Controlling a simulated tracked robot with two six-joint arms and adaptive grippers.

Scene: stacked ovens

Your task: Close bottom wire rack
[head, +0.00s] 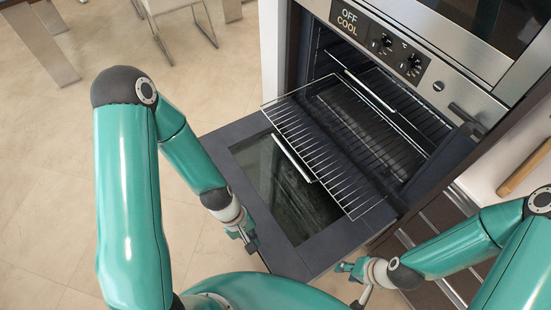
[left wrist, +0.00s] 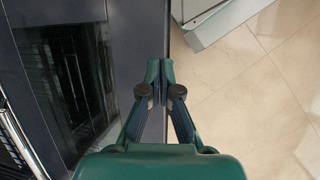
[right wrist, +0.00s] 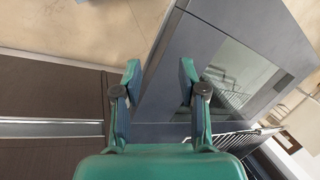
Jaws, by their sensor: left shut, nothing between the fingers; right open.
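The wire rack (head: 305,145) is pulled partway out of the lower oven and lies out over the lowered oven door (head: 222,140). Its bars also show at the left edge of the left wrist view (left wrist: 16,148) and at the right of the right wrist view (right wrist: 238,141). My left gripper (head: 249,243) is shut and empty at the door's outer edge, apart from the rack; its closed fingers show in the left wrist view (left wrist: 160,75). My right gripper (head: 349,284) is open and empty, low beside the door's right corner; its spread fingers show in the right wrist view (right wrist: 160,75).
The control panel (head: 378,45) reads OFF COOL above the oven cavity. Drawers (head: 425,232) with metal trim stand below and right of the oven. A chair (head: 180,10) is at the back left. The tiled floor left of the door is clear.

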